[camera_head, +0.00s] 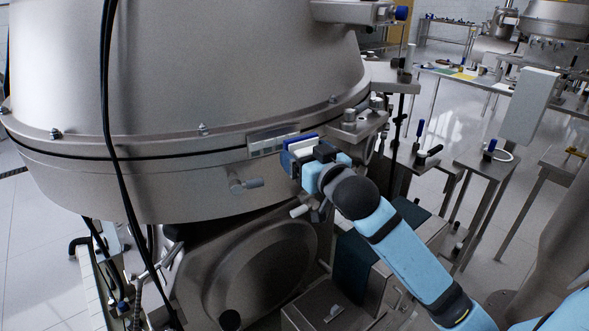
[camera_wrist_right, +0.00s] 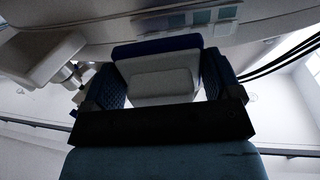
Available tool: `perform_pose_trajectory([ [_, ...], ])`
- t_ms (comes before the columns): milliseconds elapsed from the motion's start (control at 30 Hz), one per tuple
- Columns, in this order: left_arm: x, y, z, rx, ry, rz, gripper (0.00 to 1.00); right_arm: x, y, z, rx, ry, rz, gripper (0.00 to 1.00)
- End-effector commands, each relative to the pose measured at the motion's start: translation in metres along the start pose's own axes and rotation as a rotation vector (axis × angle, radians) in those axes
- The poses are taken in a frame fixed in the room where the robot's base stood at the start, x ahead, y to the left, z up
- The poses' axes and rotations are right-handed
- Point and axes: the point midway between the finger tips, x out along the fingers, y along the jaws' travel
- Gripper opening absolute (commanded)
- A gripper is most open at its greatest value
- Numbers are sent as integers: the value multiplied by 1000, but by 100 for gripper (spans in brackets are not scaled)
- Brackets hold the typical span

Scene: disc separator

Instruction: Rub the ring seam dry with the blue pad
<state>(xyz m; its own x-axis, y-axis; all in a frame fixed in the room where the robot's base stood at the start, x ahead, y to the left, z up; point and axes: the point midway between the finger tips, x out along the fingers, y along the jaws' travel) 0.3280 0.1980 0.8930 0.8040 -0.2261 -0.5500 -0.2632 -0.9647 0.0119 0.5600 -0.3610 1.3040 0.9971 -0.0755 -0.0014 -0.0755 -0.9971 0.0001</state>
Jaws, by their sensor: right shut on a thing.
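The ring seam (camera_head: 150,157) is a dark line running round the large steel separator bowl, which fills the left of the head view. My right gripper (camera_head: 303,158) is at the bowl's right front, just under the seam line. It is shut on the blue pad (camera_head: 300,141), a blue strip with a pale block behind it. In the right wrist view the pad (camera_wrist_right: 157,46) sits between both fingers, its blue face toward the metal. I cannot tell whether the pad touches the seam. My left gripper is not in view.
A small plate (camera_head: 272,142) is fixed on the rim left of the pad. A steel bracket (camera_head: 356,124) juts out to the right of my gripper. A black cable (camera_head: 107,110) hangs down across the bowl. Small stands with blue-handled tools (camera_head: 490,150) stand to the right.

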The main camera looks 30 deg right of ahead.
Motion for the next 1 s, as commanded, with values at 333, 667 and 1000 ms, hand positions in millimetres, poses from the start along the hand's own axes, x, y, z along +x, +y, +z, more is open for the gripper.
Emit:
perform_pose_trajectory([
  [333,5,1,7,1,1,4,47,34,4,-1,0,2,2,32],
  [667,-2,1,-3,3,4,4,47,39,-44,-3,4,0,0,32],
  [1000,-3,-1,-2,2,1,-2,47,39,-67,-2,1,1,1,32],
])
